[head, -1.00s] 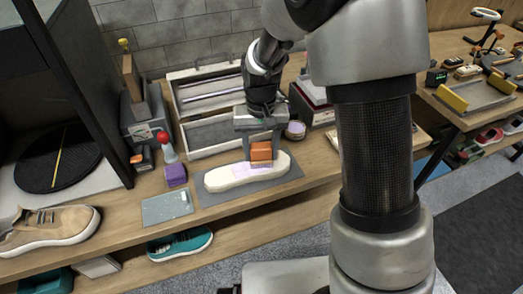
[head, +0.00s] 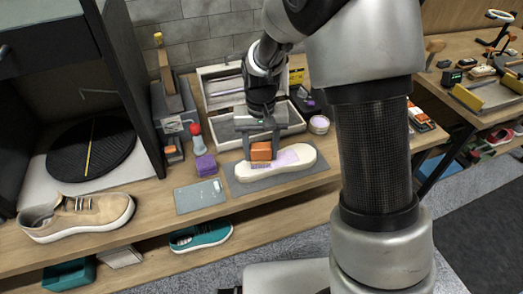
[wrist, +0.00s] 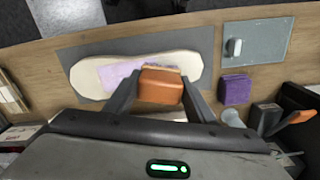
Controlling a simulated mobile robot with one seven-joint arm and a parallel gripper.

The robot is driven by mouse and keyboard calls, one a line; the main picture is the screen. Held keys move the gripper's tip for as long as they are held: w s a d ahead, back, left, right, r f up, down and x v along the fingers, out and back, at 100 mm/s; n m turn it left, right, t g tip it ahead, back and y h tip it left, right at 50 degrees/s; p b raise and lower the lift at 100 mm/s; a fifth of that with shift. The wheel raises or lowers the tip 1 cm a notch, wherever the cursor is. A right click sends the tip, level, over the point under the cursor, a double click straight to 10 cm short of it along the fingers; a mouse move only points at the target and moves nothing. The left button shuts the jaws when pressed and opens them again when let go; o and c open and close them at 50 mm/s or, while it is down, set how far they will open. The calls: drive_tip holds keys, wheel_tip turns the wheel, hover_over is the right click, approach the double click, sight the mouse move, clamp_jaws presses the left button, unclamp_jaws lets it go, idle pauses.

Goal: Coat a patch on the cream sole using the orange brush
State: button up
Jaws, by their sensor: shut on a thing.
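The cream sole (head: 306,154) lies flat on a grey mat (head: 237,187); it also shows in the wrist view (wrist: 86,77). A pale purple patch (head: 291,157) covers part of its top. My gripper (head: 262,142) is shut on the orange brush (head: 261,151), whose block sits between both fingers in the wrist view (wrist: 161,88). The brush is low over the sole, left of the patch's middle in the head view; bristle contact cannot be told for sure. The patch also shows beside the brush in the wrist view (wrist: 116,74).
A purple block (head: 205,165) and a bottle with a red top (head: 197,138) stand left of the mat. A grey-blue plate (head: 201,196) lies in front of them. An open wooden box (head: 220,88) and a round jar (head: 319,124) are behind. A tan sneaker (head: 78,217) is at the left.

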sight(262, 146)
wheel_tip(262, 146, up, 4)
drive_tip(key=shift+d+f+p, duration=0.1)
drive_tip(key=shift+p, duration=0.8)
drive_tip(key=shift+r+p, duration=1.65)
drive_tip(key=shift+r, duration=0.6)
